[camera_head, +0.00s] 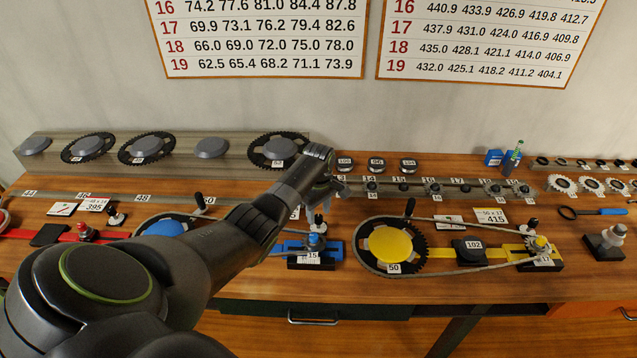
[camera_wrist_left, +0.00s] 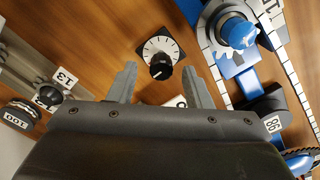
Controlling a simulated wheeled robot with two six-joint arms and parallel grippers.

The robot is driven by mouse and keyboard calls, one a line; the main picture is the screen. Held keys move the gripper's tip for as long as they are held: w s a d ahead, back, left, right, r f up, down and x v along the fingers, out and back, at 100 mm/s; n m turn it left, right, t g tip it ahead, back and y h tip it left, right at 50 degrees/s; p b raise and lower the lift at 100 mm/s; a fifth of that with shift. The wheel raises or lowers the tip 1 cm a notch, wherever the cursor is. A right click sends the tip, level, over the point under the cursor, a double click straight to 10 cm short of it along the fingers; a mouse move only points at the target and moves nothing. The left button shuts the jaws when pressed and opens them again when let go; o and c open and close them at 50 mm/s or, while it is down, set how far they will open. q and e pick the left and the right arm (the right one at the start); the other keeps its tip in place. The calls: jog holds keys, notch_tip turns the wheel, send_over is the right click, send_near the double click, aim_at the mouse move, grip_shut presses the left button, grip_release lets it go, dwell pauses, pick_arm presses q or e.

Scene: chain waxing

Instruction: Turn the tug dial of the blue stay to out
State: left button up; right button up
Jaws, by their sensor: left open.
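The blue stay (camera_head: 298,246) lies on the bench right of my left forearm, with a blue-topped sprocket post (camera_head: 316,241) and a chain; it also shows in the left wrist view (camera_wrist_left: 245,83). Its tug dial (camera_head: 319,222), a black knob on a white marked face, stands just behind it. In the left wrist view the dial (camera_wrist_left: 158,58) lies beyond and between my fingertips, apart from them. I cannot read its setting surely. My left gripper (camera_head: 342,187) is open and empty above the bench; its fingers (camera_wrist_left: 158,84) show spread in the wrist view. My right gripper is not in view.
The yellow stay (camera_head: 450,253) with a chainring (camera_head: 392,246) and a 102 block (camera_head: 469,250) lies to the right. A rail of small sprockets (camera_head: 420,187) runs behind. A red stay (camera_head: 84,236) is at left. My left arm hides part of the bench.

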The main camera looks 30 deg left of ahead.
aim_at(319, 216)
pick_arm(q)
notch_tip(319, 216, up, 16)
jog(key=b, duration=0.1)
dwell(0.8)
